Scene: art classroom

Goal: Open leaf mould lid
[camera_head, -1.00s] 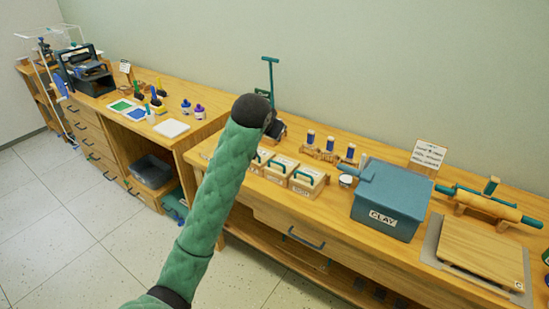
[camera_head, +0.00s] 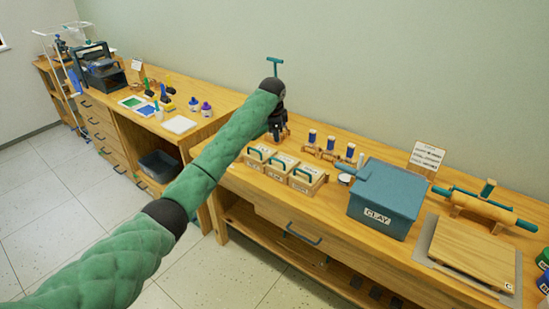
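Three small wooden boxes with green lid handles stand in a row on the bench: a left box (camera_head: 257,158), a middle box (camera_head: 280,167) and a right box (camera_head: 306,179). Their lids look closed. Their labels are too small to read, so I cannot tell which is the leaf mould. My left gripper (camera_head: 278,132) points down just behind the left box, apart from the handles as far as I can see. It is dark and small, and its finger opening is unclear. My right gripper is out of view.
A green T-handled tool (camera_head: 275,62) stands behind my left wrist. The bench front before the boxes is clear.

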